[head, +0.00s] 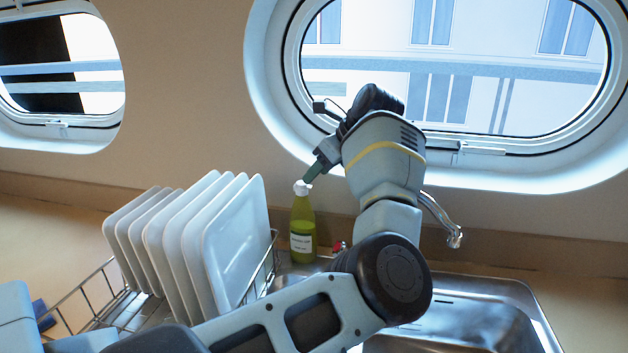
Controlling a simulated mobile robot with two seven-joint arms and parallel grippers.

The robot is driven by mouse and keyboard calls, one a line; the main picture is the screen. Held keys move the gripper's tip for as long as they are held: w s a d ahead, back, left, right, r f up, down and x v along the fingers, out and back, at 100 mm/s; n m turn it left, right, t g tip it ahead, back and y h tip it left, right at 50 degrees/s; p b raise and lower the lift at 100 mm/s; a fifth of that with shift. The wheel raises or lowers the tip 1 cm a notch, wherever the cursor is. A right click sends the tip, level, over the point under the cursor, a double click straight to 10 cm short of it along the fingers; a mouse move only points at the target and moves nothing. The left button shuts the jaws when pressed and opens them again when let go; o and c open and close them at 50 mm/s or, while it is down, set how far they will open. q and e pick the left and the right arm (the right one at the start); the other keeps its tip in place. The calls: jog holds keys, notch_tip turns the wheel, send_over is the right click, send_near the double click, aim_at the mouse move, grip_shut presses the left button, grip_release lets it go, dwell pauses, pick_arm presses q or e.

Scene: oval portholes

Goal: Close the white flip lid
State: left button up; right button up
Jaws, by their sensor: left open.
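A green-yellow bottle (303,232) with a pale label stands upright behind the sink, beside the dish rack. Its white flip lid (302,187) is at the top; it is too small to tell how far the lid is open. My left gripper (313,140) is above the bottle, with its fingers spread apart and nothing seen between them. The lower finger's tip is right at the lid; I cannot tell whether it touches. My left arm hides part of the sink and the area right of the bottle. My right gripper is not in view.
A wire dish rack (88,296) with several white plates (222,240) stands left of the bottle. A steel sink (470,313) and a chrome faucet (441,216) are at the right. The wall with oval portholes (262,60) rises behind. A small red thing (339,246) is near the bottle.

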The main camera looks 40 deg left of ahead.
pick_arm(q)
jog(key=shift+v, duration=1.6)
jog(key=shift+f, duration=0.15)
